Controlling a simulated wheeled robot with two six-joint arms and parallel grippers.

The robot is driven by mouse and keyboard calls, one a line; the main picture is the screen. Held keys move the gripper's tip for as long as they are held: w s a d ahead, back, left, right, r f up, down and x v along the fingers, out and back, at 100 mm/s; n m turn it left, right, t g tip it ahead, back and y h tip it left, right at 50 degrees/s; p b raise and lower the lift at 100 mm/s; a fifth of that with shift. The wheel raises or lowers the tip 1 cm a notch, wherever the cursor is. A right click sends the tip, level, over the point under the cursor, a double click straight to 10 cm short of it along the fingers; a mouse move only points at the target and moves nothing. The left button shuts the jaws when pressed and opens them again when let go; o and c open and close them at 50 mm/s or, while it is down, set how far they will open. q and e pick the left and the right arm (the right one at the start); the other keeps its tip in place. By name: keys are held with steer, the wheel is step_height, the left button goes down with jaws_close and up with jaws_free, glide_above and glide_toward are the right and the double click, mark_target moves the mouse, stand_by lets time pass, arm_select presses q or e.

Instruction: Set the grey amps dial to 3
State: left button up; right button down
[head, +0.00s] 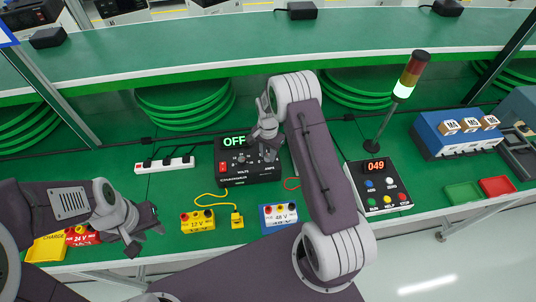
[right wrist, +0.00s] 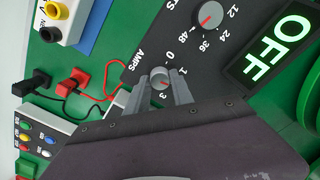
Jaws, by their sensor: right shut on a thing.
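The black power supply (head: 250,172) stands on the green bench, its display reading OFF. Its grey amps dial (right wrist: 159,81) shows in the right wrist view, between the fingers of my right gripper (right wrist: 160,90). That gripper is shut on the dial; in the head view the gripper (head: 266,140) is over the supply's right half. A finger hides part of the scale. My left gripper (head: 143,230) is open and empty at the bench's left front.
A grey volts dial (right wrist: 208,15) sits beside the amps dial. A yellow 12 V block (head: 198,221) and a blue 48 V block (head: 279,215) stand in front. A control box (head: 379,186) reading 049 and a lit signal tower (head: 408,78) are at the right.

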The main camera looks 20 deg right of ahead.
mark_target(267, 156)
steer(key=m, duration=0.6)
steer(key=shift+m+b, duration=0.3)
steer(key=shift+b, duration=0.05)
steer(key=m, duration=0.5)
steer(key=shift+m, duration=0.4)
steer(key=c, duration=1.1)
jaws_free()
step_height(267, 156, up, 9)
steer(key=b, duration=0.1)
steer(key=shift+b, duration=0.35)
steer(key=shift+a+r, duration=0.1)
